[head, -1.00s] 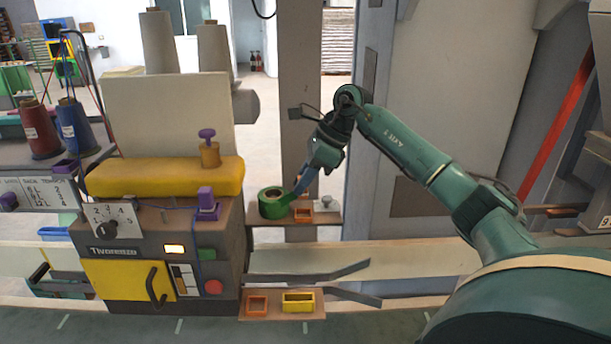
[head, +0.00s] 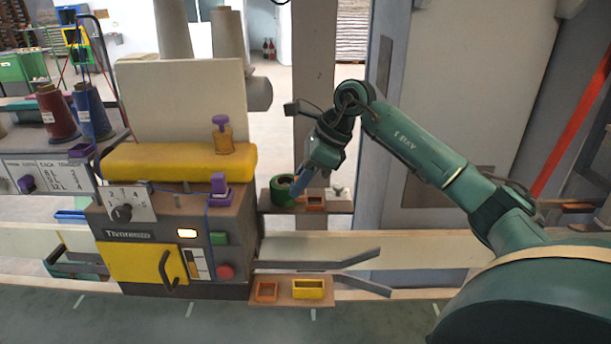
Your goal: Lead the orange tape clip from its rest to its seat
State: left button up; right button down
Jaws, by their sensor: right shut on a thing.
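My right gripper (head: 297,190) reaches down from the right, its blue fingers at the right side of the green tape roll (head: 277,196) on the upper small shelf (head: 341,207). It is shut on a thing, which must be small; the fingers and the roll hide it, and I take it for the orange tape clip. A square orange frame (head: 315,204) sits on the same shelf, just right of the fingertips. Another orange frame (head: 266,291) is on the lower shelf (head: 322,299), left of a yellow frame (head: 308,289). Which one is the seat I cannot tell. My left gripper is out of view.
The machine (head: 215,280) with its yellow door and buttons stands left of both shelves. Grey guide rails (head: 325,265) run between the upper and lower shelves. A small whitish knob (head: 337,191) stands at the upper shelf's right. A post (head: 314,110) rises behind.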

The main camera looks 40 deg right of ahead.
jog(key=s+a+f+b, duration=0.1)
jog(key=a+f, duration=0.2)
jog(key=a, duration=0.1)
jog(key=s+a+f+b, duration=0.2)
jog(key=a+f, duration=0.1)
jog(key=a, duration=0.1)
jog(key=s+a+f+b, duration=0.2)
jog(key=a+f, duration=0.2)
jog(key=shift+f+b, duration=1.25)
jog(key=shift+f, duration=0.05)
jog(key=shift+f+b, duration=1.05)
jog(key=shift+f, duration=0.05)
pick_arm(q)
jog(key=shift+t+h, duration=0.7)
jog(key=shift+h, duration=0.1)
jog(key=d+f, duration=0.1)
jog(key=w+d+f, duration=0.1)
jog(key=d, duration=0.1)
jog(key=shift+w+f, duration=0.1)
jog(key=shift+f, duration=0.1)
pick_arm(e)
jog(key=shift+f, duration=0.15)
